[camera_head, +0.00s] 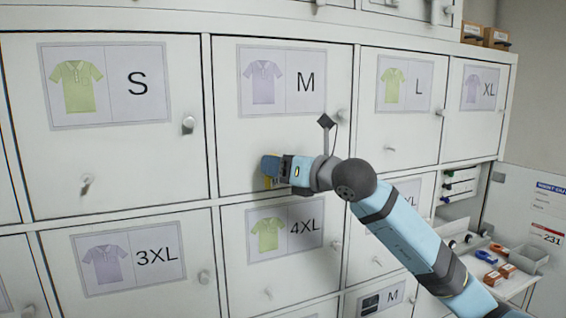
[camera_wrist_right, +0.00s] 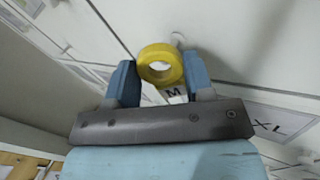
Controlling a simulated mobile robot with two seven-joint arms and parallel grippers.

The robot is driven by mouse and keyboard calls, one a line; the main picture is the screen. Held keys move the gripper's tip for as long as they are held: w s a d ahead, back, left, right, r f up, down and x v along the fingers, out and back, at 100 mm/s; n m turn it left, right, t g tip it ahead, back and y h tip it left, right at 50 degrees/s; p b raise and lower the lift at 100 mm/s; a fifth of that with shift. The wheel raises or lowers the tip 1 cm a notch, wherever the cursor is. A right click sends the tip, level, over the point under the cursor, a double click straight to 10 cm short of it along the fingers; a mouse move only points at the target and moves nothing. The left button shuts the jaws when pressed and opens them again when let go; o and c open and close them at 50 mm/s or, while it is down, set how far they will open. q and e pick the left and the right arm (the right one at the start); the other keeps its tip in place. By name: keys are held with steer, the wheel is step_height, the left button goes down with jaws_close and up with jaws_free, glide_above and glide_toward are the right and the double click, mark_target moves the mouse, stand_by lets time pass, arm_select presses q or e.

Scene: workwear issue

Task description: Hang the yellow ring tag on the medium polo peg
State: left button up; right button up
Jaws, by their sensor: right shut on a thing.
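The medium polo door (camera_head: 235,150) carries a label with a purple polo and M (camera_head: 306,82). My right gripper (camera_head: 270,168) is in front of its lower part. In the wrist view my right gripper (camera_wrist_right: 160,82) is shut on the yellow ring tag (camera_wrist_right: 158,49), with a blue finger on each side. The ring's hole faces the camera, and a white patch lettered M (camera_wrist_right: 174,92) shows just below it. A pale knob or peg end (camera_wrist_right: 177,38) shows just beyond the ring; contact cannot be told. In the head view the gripper hides the medium peg. My left gripper is out of view.
Doors around it carry S (camera_head: 138,84), L, XL, 3XL and 4XL (camera_head: 304,226) labels. A peg (camera_head: 86,183) and a knob (camera_head: 188,125) stick out of the S door. A side shelf (camera_head: 515,283) at right holds several small items. Space left of the gripper is clear.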

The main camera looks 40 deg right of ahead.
steer(key=shift+w+d+f, duration=0.1)
steer(key=shift+w+f, duration=0.1)
steer(key=shift+w, duration=0.35)
steer(key=shift+w+d+f, duration=0.1)
steer(key=shift+w+f, duration=0.05)
steer(key=shift+w, duration=0.35)
steer(key=shift+w+f, duration=0.1)
steer(key=shift+w, duration=0.05)
steer(key=shift+b, duration=0.5)
steer(key=o, duration=1)
steer(key=shift+a, duration=0.1)
steer(key=shift+a+r, duration=0.15)
steer(key=shift+r, duration=0.1)
